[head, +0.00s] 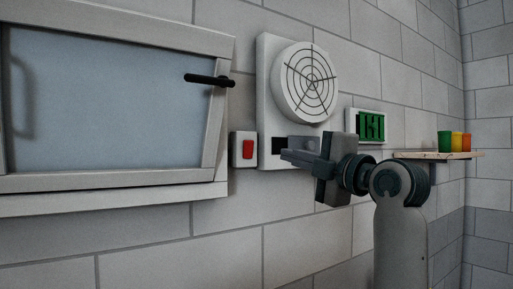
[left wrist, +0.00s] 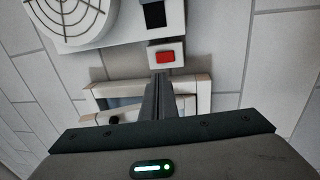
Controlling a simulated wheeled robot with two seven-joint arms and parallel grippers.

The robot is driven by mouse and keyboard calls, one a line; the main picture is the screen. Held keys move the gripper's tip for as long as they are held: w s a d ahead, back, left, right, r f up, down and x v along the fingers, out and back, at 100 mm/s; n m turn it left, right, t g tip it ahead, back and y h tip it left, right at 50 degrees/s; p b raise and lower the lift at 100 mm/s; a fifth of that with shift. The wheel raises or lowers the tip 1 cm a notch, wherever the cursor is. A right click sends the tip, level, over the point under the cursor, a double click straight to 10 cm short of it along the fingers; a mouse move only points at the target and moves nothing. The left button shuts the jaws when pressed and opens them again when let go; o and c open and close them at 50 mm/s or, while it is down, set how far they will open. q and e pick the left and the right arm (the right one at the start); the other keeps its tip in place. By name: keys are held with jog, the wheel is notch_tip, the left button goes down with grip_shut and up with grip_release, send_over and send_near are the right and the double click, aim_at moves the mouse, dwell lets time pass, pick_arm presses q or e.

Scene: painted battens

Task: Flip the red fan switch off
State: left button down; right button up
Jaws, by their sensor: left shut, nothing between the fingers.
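The red fan switch (head: 248,149) is a small red rocker on a white plate on the wall, between the window and the fan panel. It also shows in the left wrist view (left wrist: 165,57), just beyond my fingertips. My left gripper (head: 284,155) is shut with nothing in it. Its fingers point left toward the switch, in front of the lower fan panel, and appear a short way off the switch. In the left wrist view the closed fingertips (left wrist: 161,74) line up just below the red rocker. I cannot tell which way the rocker is tilted. My right gripper is not in view.
A round fan grille (head: 306,82) sits on a white panel (head: 267,60) above my gripper. A window (head: 110,100) with a black handle (head: 208,80) is at left. A green display (head: 370,126) and a shelf (head: 437,155) with coloured cups (head: 456,141) are at right.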

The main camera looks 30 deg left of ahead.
pick_arm(q)
jog(key=shift+a, duration=0.1)
jog(key=p, duration=0.7)
send_near(249, 144)
jog(key=x, duration=0.4)
jog(key=shift+w+a+r, duration=0.15)
jog(key=shift+a, duration=0.15)
jog(key=shift+x, duration=0.9)
